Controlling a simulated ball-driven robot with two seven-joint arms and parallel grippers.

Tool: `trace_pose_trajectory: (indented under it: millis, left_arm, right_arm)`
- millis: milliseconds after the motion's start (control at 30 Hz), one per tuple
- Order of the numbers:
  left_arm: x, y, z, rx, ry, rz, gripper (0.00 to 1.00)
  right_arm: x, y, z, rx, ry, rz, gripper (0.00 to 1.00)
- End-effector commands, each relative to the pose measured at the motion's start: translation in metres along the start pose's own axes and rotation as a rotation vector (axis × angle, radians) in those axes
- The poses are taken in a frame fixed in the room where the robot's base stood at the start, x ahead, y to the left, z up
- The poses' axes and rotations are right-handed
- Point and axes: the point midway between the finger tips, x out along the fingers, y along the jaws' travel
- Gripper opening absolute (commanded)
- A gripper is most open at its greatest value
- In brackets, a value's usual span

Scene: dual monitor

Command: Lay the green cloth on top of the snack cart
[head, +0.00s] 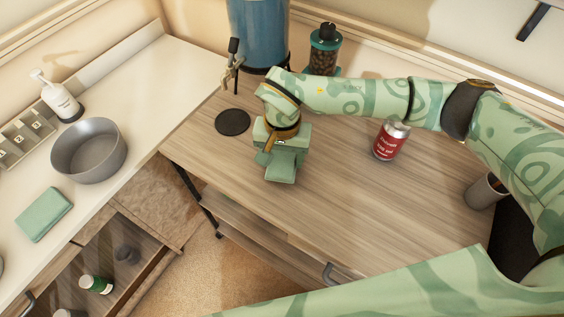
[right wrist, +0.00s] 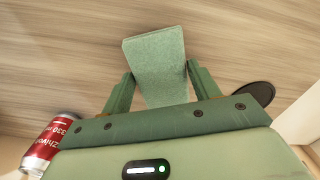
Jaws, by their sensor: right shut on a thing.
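My right gripper (head: 281,168) is over the wooden table (head: 330,220), pointing down. It is shut on a green cloth (right wrist: 155,62), a flat, stiff-looking rectangle between the two fingers in the right wrist view. In the head view, the gripper mostly hides it. A second green folded cloth (head: 44,214) lies flat on the white counter at the left. I cannot tell for certain which piece is the snack cart. My left gripper is out of view.
A red can (head: 390,140) stands right of my gripper. A black disc (head: 232,122), a blue container (head: 258,35) and a dark-lidded jar (head: 323,48) are behind it. A grey cup (head: 485,190) is at right. A grey bowl (head: 88,150) sits on the counter. The table's front middle is clear.

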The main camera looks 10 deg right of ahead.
Motion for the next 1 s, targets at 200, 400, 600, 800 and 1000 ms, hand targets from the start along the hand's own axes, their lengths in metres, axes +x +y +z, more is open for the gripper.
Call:
trace_pose_trajectory:
  millis: [200,400,600,800,1000]
  left_arm:
    - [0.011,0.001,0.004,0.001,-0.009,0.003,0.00]
    - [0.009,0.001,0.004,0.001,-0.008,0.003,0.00]
    - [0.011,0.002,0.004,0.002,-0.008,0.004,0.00]
    - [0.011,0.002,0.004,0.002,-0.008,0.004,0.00]
    - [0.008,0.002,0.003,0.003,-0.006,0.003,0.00]
  right_arm:
    - [0.032,0.000,0.001,0.000,-0.003,0.001,0.43]
    - [0.030,0.000,0.001,-0.001,0.000,0.001,0.43]
    - [0.033,0.000,0.001,0.000,0.000,0.000,0.69]
    - [0.033,0.000,0.001,0.000,0.000,0.000,0.83]
    - [0.028,0.000,0.001,0.000,-0.001,0.000,0.83]
